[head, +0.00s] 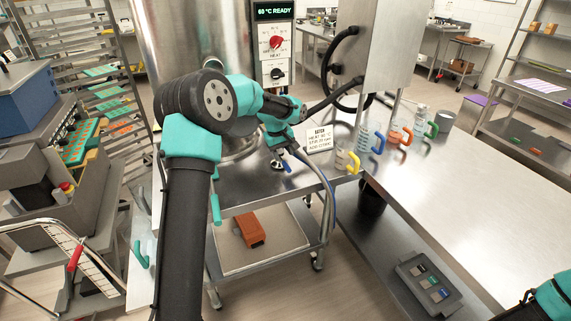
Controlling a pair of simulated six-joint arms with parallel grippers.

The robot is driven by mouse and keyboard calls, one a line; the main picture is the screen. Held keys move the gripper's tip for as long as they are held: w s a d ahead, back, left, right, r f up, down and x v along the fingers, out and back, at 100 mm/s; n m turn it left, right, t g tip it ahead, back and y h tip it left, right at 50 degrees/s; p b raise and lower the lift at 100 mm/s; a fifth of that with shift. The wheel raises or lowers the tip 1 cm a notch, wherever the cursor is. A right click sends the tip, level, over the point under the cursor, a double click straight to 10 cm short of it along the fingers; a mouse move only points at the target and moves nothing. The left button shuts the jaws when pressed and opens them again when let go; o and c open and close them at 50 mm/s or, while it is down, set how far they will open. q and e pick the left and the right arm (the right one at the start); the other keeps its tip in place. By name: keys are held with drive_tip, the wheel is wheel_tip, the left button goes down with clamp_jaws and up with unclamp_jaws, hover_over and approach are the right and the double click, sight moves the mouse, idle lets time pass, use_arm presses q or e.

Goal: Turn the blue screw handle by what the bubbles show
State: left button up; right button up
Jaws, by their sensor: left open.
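My left arm reaches in from the lower left to the steel cart below the kettle. My left gripper (283,140) is open, pointing down just above a small blue part (286,166) near the cart's top edge. This part looks like the blue screw handle, but it is small and partly hidden by the gripper. I cannot tell whether the fingers touch it. No bubbles can be made out; my arm covers part of the kettle base. Part of my right arm shows at the lower right corner, its gripper out of the frame.
The control panel (273,42) reads "60 °C READY". A printed card (319,139) stands beside jugs with yellow (354,162), blue (378,143), orange (407,136) and green (432,130) handles. The steel table (470,190) is mostly clear. An orange-brown block (249,229) lies on the cart's lower shelf.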

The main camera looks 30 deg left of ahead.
sight(286, 165)
use_arm(q)
drive_tip(key=shift+w+d+f, duration=0.1)
drive_tip(key=shift+w+f, duration=0.05)
drive_tip(key=shift+f, duration=0.75)
drive_tip(key=shift+w+d+f, duration=0.1)
drive_tip(key=shift+w+f, duration=0.05)
drive_tip(key=shift+f, duration=0.7)
drive_tip(key=shift+w+d+f, duration=0.1)
drive_tip(key=shift+w+f, duration=0.05)
drive_tip(key=shift+f, duration=0.75)
drive_tip(key=shift+c, duration=0.3)
clamp_jaws()
